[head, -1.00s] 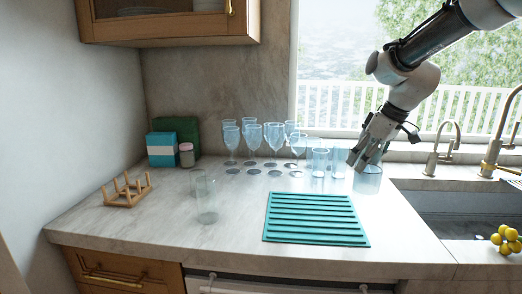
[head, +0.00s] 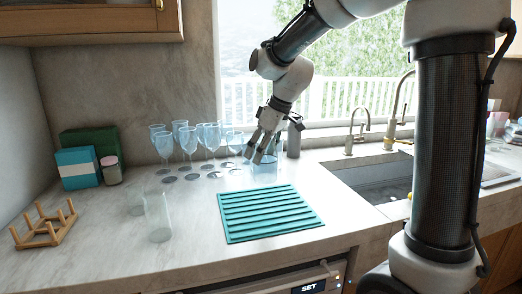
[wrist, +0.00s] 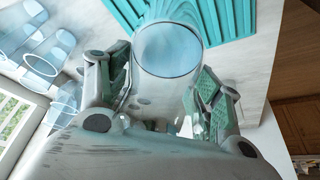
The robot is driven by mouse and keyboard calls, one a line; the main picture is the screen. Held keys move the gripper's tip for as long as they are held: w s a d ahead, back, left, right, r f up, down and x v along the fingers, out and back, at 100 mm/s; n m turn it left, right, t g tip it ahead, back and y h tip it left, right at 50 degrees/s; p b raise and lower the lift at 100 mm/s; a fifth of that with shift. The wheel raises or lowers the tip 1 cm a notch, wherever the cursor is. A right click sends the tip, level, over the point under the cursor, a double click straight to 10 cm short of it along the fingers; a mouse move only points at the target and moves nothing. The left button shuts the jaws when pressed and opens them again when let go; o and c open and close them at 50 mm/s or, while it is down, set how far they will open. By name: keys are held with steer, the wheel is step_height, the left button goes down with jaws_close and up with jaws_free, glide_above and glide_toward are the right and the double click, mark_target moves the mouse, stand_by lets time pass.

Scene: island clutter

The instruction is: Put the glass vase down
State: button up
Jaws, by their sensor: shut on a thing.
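The glass vase, a clear bluish open cylinder (head: 266,172), is in my gripper (head: 262,150) behind the back edge of the teal ribbed mat (head: 270,212). In the wrist view the vase (wrist: 168,48) stands between the two green-padded fingers (wrist: 158,92), its round rim toward the camera and the mat beyond it. My gripper is shut on the vase. I cannot tell whether its base touches the counter.
Several stemmed glasses (head: 188,142) stand left of the vase. A clear tall glass (head: 157,216) stands left of the mat, near a wooden peg rack (head: 45,228). A dark bottle (head: 294,138) and the sink (head: 370,180) are to the right.

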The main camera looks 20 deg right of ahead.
mark_target(276, 146)
steer(key=shift+f, duration=3.75)
steer(key=shift+f, duration=0.6)
steer(key=o, duration=1.8)
steer(key=v, duration=1.2)
